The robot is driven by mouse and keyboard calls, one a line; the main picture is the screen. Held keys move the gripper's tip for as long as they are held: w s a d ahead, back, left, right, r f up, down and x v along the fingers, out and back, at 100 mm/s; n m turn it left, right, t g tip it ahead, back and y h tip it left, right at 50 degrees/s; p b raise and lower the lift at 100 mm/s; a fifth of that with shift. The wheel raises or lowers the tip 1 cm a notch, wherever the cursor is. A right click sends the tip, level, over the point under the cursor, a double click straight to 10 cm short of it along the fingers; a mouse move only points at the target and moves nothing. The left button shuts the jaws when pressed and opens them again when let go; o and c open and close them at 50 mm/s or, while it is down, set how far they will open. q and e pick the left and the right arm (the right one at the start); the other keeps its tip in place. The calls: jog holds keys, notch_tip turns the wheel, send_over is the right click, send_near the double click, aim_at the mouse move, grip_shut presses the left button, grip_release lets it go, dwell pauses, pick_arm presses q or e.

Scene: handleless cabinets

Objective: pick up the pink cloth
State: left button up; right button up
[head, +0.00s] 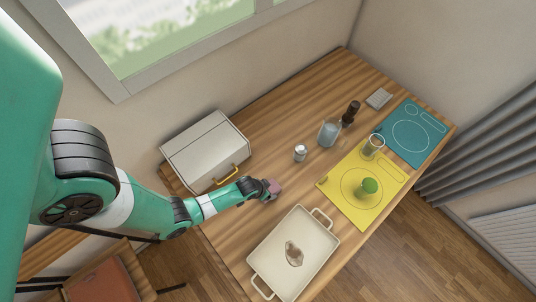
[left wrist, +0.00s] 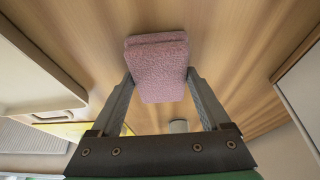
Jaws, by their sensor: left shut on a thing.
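The pink cloth (left wrist: 158,68) is a small folded, fuzzy block between the two fingers of my left gripper in the left wrist view. In the head view the cloth (head: 274,187) shows at the tip of my left gripper (head: 267,189). The left gripper is shut on the cloth, over the wooden table (head: 275,125). I cannot tell whether the cloth touches the table. My right gripper is not in view.
A white box with a yellow handle (head: 205,150) stands behind the left gripper. A cream tray (head: 272,246) with a brownish item is in front. A metal can (head: 300,152), glass jug (head: 328,132), yellow mat (head: 342,193) and teal mat (head: 427,150) lie to the right.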

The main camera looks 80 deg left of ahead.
aim_at(271, 187)
pick_arm(q)
jog(key=shift+r+p, duration=0.35)
jog(key=shift+r, duration=0.15)
notch_tip(271, 187, up, 3)
jog(key=shift+r+p, duration=0.15)
jog(key=shift+p, duration=0.7)
jog(key=s+d+r+p, duration=0.2)
jog(key=r, duration=0.1)
jog(key=d+r+p, duration=0.1)
jog(key=r, duration=0.1)
jog(key=shift+s, duration=0.4)
jog(key=s+d+r+p, duration=0.4)
jog(key=s+d+p, duration=0.1)
jog(key=s+d, duration=0.2)
